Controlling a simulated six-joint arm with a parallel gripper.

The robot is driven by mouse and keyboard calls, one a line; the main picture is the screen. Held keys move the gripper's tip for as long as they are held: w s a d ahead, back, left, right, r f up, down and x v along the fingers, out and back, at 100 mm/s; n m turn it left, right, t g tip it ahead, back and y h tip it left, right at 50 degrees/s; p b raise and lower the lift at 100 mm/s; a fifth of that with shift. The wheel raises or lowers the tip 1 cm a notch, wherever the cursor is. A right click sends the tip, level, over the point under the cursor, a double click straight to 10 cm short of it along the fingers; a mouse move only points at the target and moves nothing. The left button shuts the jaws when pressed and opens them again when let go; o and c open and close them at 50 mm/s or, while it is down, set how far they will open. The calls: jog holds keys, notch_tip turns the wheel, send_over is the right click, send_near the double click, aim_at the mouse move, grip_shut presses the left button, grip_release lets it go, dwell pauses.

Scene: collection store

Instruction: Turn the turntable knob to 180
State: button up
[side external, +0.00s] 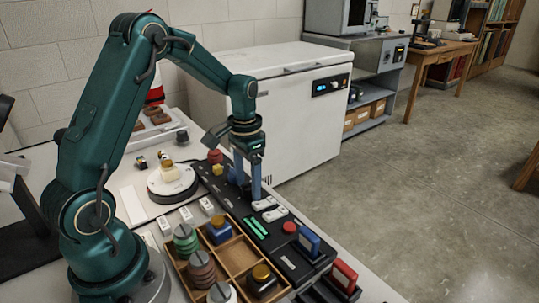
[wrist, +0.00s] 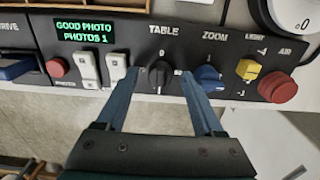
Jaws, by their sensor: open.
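The black knob under the TABLE label (wrist: 160,80) is on the dark control panel (wrist: 130,38), with a 0 mark above it; its exact pointer angle is hard to read. My gripper (wrist: 160,88) is open, with one blue finger on each side of the knob; I cannot tell whether either finger touches it. In the side view my gripper (side external: 249,188) points down over the panel and hides the knob. The white round turntable (side external: 165,187) bears a small pale yellow object (side external: 169,172). Its edge, showing a 0, appears in the wrist view (wrist: 295,18).
Close to the right are the blue ZOOM knob (wrist: 209,78), yellow LIGHT knob (wrist: 248,69) and red AIR button (wrist: 278,87). White rocker switches (wrist: 88,70) are close to the left. The green display (wrist: 83,32) reads GOOD PHOTO, PHOTOS 1. A wooden sorting tray (side external: 240,250) adjoins the panel.

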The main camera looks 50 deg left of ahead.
aim_at(250, 183)
jog(key=shift+r, duration=2.5)
jog(key=shift+w+d+r, duration=0.15)
jog(key=shift+d+r, duration=0.05)
jog(key=shift+r, duration=0.1)
jog(key=s+d+r+m+t, duration=0.2)
jog(key=s+d+r+t, duration=0.25)
jog(key=d+r, duration=0.4)
jog(key=s+d+f+n+t, duration=0.1)
jog(key=s+d+n, duration=0.1)
jog(key=s, duration=0.7)
jog(key=shift+s+d+f, duration=0.15)
jog(key=shift+s+d, duration=0.2)
jog(key=shift+s, duration=0.05)
